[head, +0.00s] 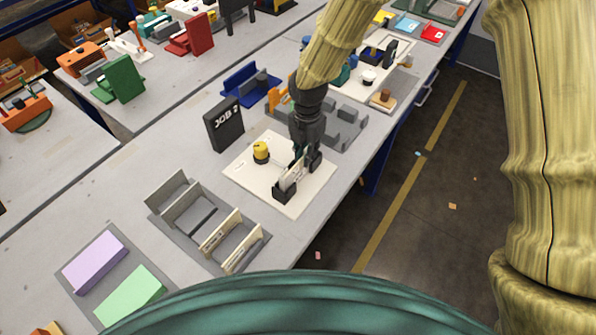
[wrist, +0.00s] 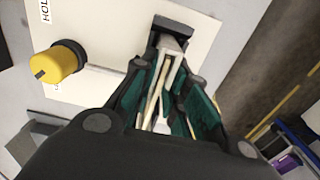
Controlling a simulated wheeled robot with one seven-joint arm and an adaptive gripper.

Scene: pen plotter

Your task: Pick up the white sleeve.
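The white sleeve (head: 291,176) stands on edge in a small black holder (head: 284,191) on the white board (head: 297,206). In the wrist view the pale sleeve (wrist: 172,68) points away from me between the fingers, with a dark block of the holder (wrist: 186,28) at its far end. My gripper (head: 307,161) is down at the holder, its fingers on either side of the sleeve. The green-padded fingers (wrist: 172,90) look spread, with some gap beside the sleeve. Firm contact does not show. The fingers hide part of the sleeve.
A yellow-topped knob (head: 261,150) stands on the board, left of my gripper; it also shows in the wrist view (wrist: 60,62). A black JOB sign (head: 224,125) stands behind it. A grey divided rack (head: 207,221) is nearer, and grey blocks (head: 345,125) lie beyond.

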